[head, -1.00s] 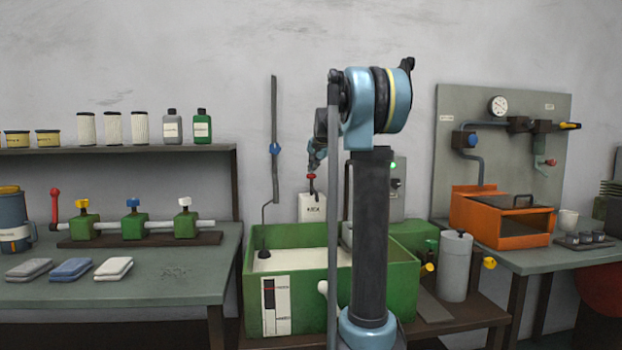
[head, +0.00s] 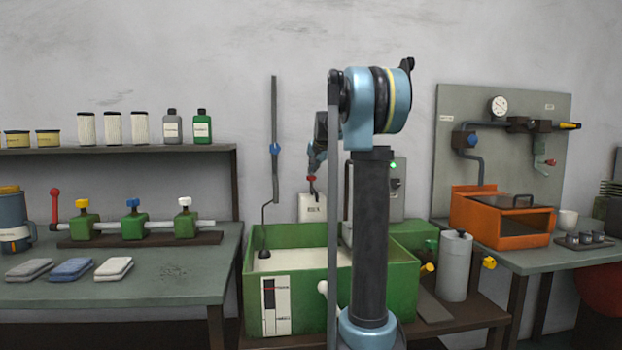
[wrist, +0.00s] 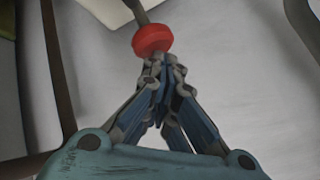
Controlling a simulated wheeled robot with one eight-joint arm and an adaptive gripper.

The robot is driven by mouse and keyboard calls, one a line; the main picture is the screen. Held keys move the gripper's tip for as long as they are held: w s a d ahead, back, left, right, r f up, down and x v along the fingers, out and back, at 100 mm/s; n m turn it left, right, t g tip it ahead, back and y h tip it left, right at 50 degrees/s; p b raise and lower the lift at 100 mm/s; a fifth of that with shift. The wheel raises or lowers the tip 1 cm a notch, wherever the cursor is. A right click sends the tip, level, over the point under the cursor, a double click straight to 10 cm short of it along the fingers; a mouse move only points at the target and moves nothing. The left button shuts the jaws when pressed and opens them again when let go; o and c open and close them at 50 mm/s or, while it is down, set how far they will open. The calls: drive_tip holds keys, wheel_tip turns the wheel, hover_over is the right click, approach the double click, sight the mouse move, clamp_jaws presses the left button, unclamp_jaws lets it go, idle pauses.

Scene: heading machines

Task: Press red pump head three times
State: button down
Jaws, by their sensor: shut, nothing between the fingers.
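The red pump head (head: 311,178) sits on a thin stem above a white labelled bottle (head: 312,208), behind the green tank. In the wrist view the red pump head (wrist: 152,39) is a rounded knob right at my fingertips, with its grey stem and part of the white bottle (wrist: 108,10) beyond it. My gripper (head: 315,165) is just above the red head and points down. In the wrist view my gripper (wrist: 157,66) has its fingertips together, with nothing between them, touching or almost touching the red head. Whether the head is pushed down is hard to tell.
A green tank (head: 400,290) with pale liquid stands in front of the bottle. A grey upright pipe (head: 274,115) rises to its left. A grey control box with a green light (head: 392,164) is behind my arm. A bench with green valves (head: 185,222) is at left.

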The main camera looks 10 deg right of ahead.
drive_tip(key=shift+f, duration=0.45)
idle(0.6)
drive_tip(key=shift+r, duration=1.6)
drive_tip(key=shift+a+r, duration=0.1)
drive_tip(key=shift+r, duration=2.4)
wheel_tip(320, 180, up, 4)
drive_tip(key=shift+w+f, duration=0.1)
drive_tip(key=shift+f, duration=0.05)
